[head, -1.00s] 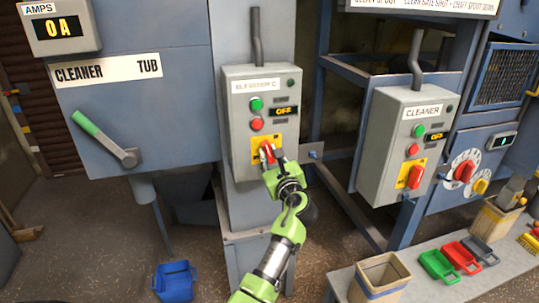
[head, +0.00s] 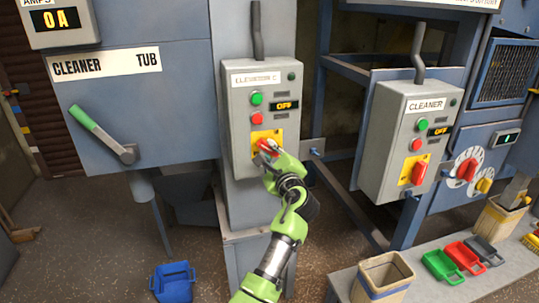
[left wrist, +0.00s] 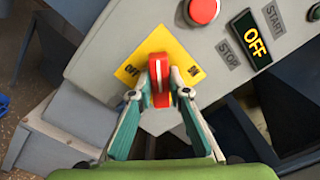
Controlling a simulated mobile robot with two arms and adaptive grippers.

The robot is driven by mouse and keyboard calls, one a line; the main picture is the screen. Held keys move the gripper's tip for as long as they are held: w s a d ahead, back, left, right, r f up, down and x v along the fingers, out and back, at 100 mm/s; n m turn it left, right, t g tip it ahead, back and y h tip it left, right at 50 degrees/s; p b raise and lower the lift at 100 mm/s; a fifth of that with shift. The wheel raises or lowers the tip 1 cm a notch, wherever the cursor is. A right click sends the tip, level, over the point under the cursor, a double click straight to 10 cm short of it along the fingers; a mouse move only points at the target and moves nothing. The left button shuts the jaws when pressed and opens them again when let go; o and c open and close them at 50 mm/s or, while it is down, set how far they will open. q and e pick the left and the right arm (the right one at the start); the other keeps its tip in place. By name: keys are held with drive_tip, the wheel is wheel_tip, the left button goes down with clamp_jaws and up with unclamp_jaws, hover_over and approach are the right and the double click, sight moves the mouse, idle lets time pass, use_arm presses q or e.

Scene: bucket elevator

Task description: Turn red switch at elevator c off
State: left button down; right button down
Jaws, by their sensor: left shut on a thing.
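The elevator C box (head: 236,130) is a grey panel on a column in the middle of the head view. Its display (head: 286,105) reads OFF. The red switch (head: 266,147) sits on a yellow plate low on the box, partly hidden by my gripper. In the left wrist view the red switch (left wrist: 159,58) stands between the OFF mark on the left and the ON mark on the right of the yellow plate (left wrist: 184,50). My left gripper (left wrist: 160,90) is shut on the switch, one finger on each side. My right gripper is in neither view.
A similar CLEANER box (head: 395,150) with its own red switch (head: 419,172) stands to the right. A lever with a green handle (head: 84,116) is on the left. A blue bucket (head: 173,282) is on the floor. A bench with bins (head: 384,275) is at lower right.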

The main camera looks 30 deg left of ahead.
use_arm(q)
drive_tip(key=n+b, duration=0.2)
drive_tip(key=n, duration=0.1)
drive_tip(key=n+b, duration=0.1)
drive_tip(key=n, duration=0.1)
drive_tip(key=shift+f, duration=0.35)
drive_tip(key=shift+n+b, duration=1)
drive_tip(key=shift+n, duration=0.3)
drive_tip(key=c, duration=2)
unclamp_jaws()
drive_tip(key=shift+o, duration=0.4)
drive_tip(key=shift+r, duration=0.15)
drive_tip(key=v, duration=0.7)
drive_tip(key=shift+s+d, duration=0.15)
drive_tip(key=shift+s, duration=0.1)
